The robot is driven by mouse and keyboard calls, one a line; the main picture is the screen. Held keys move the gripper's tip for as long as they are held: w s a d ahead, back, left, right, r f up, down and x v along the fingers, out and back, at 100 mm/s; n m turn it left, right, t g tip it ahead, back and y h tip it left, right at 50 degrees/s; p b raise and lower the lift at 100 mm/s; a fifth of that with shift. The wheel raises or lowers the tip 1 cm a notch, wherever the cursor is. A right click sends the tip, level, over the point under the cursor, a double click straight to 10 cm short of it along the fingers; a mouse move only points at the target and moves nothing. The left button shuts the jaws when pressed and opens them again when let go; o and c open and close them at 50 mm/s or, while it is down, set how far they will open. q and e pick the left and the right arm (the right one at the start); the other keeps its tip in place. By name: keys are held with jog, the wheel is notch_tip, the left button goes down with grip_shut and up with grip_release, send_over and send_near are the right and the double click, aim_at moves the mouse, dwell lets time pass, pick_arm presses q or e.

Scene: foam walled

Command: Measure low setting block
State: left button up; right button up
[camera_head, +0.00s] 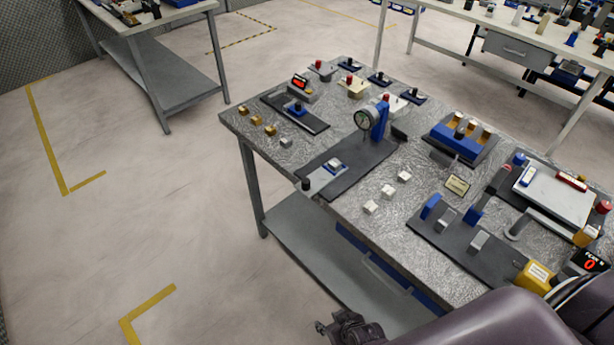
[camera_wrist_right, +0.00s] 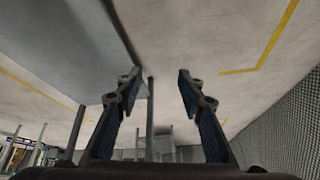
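The dial gauge (camera_head: 366,118) stands on a blue post above a dark base plate (camera_head: 352,170) on the workbench. Three pale blocks (camera_head: 390,192) stand in a row right of the plate. Three brass blocks (camera_head: 256,120) and a silver block (camera_head: 286,141) line the left edge. I cannot tell which is the low setting block. My right gripper (camera_head: 345,328) is low, off the bench's front side; in the right wrist view (camera_wrist_right: 160,78) its fingers are apart and empty. My left gripper is out of view.
The bench top (camera_head: 330,220) also holds a blue rack (camera_head: 460,138), a dark fixture (camera_head: 470,245), a yellow box (camera_head: 535,278) and a red display (camera_head: 590,262). A lower shelf (camera_head: 310,245) lies underneath. Other benches stand behind. Open floor (camera_head: 150,230) is at left.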

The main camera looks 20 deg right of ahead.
jog(key=w+r+t+p, duration=0.1)
jog(key=w+r+t, duration=0.2)
jog(key=w+r, duration=0.9)
jog(key=t+p, duration=0.2)
jog(key=t, duration=0.3)
send_near(307, 182)
jog(key=w, duration=0.3)
jog(key=shift+s+f+p+x, duration=0.1)
jog(key=shift+f+x, duration=0.1)
jog(key=shift+x, duration=1.1)
jog(key=shift+s+f+p+x, duration=0.1)
jog(key=shift+f+x, duration=0.05)
jog(key=shift+x, duration=1.15)
jog(key=shift+s+f+p+x, duration=0.1)
jog(key=shift+f+x, duration=0.1)
jog(key=shift+x, duration=1.1)
jog(key=shift+a, duration=0.15)
jog(key=shift+c, duration=0.6)
grip_shut()
jog(key=w+d+b, duration=0.1)
jog(key=d, duration=0.1)
jog(key=w+d+b, duration=0.1)
jog(key=d, duration=0.2)
jog(key=w+d+b, duration=0.1)
jog(key=d+b, duration=0.1)
jog(key=d, duration=0.1)
jog(key=shift+w+d, duration=0.25)
jog(key=shift+w, duration=0.05)
